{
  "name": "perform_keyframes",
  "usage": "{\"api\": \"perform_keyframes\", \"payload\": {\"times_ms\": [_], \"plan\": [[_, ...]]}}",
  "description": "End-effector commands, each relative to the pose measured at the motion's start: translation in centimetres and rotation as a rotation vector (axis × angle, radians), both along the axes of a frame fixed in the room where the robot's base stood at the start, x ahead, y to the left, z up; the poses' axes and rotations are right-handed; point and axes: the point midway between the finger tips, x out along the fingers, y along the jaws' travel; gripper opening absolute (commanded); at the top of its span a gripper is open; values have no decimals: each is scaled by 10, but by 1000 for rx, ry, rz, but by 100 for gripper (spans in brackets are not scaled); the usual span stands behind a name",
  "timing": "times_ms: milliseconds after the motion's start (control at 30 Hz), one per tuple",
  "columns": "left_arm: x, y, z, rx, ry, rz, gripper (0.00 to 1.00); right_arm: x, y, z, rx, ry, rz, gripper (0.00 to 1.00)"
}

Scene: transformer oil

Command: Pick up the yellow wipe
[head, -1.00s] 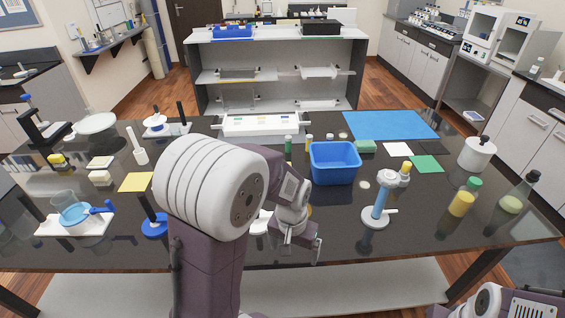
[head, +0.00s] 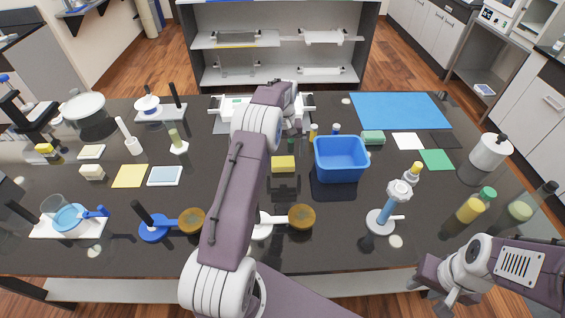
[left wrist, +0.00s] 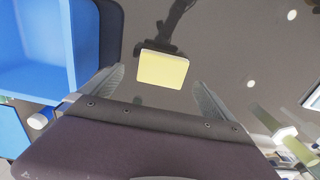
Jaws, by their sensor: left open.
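A thick yellow pad (head: 283,163) lies on the black table, left of the blue bin (head: 341,172). A flat yellow sheet (head: 130,176) lies further left; I cannot tell for certain which is the wipe. In the left wrist view the pad (left wrist: 163,69) lies below, roughly between the fingertips and apart from them. My left gripper (left wrist: 158,77) is open and empty; in the head view its arm reaches across the table and its fingers are hard to see. My right gripper (head: 449,297) is at the lower right, off the table's front edge; its jaws are unclear.
Brown-filled dishes (head: 301,217) stand before the pad, and small bottles (head: 313,132) behind it. A white rack (head: 235,108) lies beyond, partly behind my arm. A blue mat (head: 400,110) is at the back right. The tabletop around the pad is clear.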

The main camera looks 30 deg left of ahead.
Motion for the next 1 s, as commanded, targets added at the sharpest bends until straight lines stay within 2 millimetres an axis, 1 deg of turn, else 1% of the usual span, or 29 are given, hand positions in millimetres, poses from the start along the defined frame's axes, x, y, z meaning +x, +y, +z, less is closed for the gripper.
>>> {"api": "perform_keyframes", "payload": {"times_ms": [167,300,400,433,533,700,767,800,867,900,933,1000], "plan": [[-1,0,-7,-1,1,0,100,0,0,3,0,0,0,36],[-5,4,-30,-1,4,1,100,0,0,13,0,0,0,36],[-5,4,-47,-1,2,0,100,0,0,15,0,0,0,36],[-4,4,-50,0,0,-1,100,0,0,15,0,0,0,36],[-4,4,-56,1,-1,-1,100,0,0,15,0,0,0,36],[-4,4,-56,0,-2,-1,100,0,0,15,0,0,0,36],[-4,4,-56,0,-2,-1,83,0,0,15,0,0,0,36],[-4,4,-56,0,-2,-1,72,0,0,15,0,0,0,36],[-4,4,-56,0,-2,-1,56,0,0,15,0,0,0,36],[-4,4,-56,0,-2,-1,44,0,0,15,0,0,0,36],[-4,4,-56,0,-2,-1,38,0,0,15,0,0,0,36],[-4,4,-55,0,-2,-1,38,0,0,15,0,0,0,36]]}}
